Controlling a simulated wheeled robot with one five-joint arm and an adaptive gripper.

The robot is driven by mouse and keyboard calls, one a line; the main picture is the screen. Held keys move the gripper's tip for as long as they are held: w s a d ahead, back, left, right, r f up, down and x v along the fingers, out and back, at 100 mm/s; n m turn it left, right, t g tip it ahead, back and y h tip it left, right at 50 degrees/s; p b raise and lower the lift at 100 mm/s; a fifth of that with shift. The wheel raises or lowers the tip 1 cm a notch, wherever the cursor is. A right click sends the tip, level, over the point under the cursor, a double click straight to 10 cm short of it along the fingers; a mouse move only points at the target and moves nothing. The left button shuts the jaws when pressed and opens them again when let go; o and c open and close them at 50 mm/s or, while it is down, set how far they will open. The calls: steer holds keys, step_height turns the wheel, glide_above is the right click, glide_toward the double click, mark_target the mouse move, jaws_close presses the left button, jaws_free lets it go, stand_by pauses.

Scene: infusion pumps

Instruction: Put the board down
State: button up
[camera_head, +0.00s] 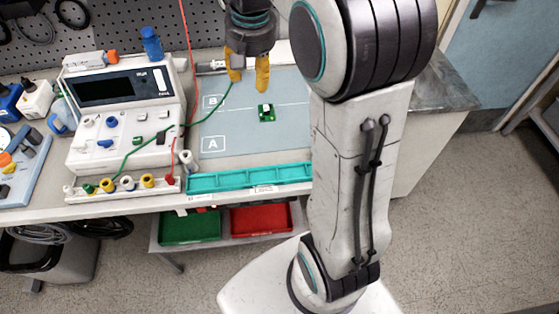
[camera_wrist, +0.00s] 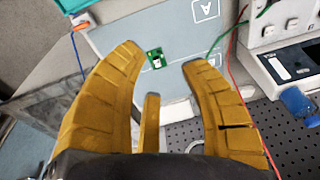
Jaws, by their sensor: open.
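The board (camera_head: 267,113) is a small green circuit board with a white part on it. It lies on the grey-blue mat (camera_head: 240,140), which has areas marked A and B; the board is right of both letters. In the wrist view the board (camera_wrist: 155,58) shows beyond my fingertips, between their lines and apart from them. My gripper (camera_head: 249,88) has yellow fingers that are spread open and empty. It hangs over the back part of the mat, behind the board. The wrist view also shows my open gripper (camera_wrist: 167,52).
A white instrument (camera_head: 125,110) with a dark screen stands left of the mat, with green and red leads. A teal tray (camera_head: 250,178) runs along the front edge. Green (camera_head: 190,226) and red (camera_head: 262,219) bins sit below. A pegboard (camera_head: 150,25) stands behind.

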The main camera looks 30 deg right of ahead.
steer(key=s+a+n+t, duration=0.1)
steer(key=s+a+n, duration=0.2)
steer(key=s, duration=0.8)
steer(key=shift+s+a+r+t, duration=0.25)
steer(key=shift+s+a+t, duration=0.05)
steer(key=shift+s+a, duration=0.1)
steer(key=shift+o, duration=0.6)
steer(key=s+a+f+n+t, duration=0.1)
steer(key=s+f+n, duration=0.1)
steer(key=s, duration=0.5)
steer(key=shift+s+a+f, duration=0.25)
steer(key=shift+s+f, duration=0.15)
steer(key=shift+f, duration=0.3)
steer(key=shift+o, duration=1.2)
steer(key=shift+s+f, duration=0.25)
steer(key=shift+s, duration=0.1)
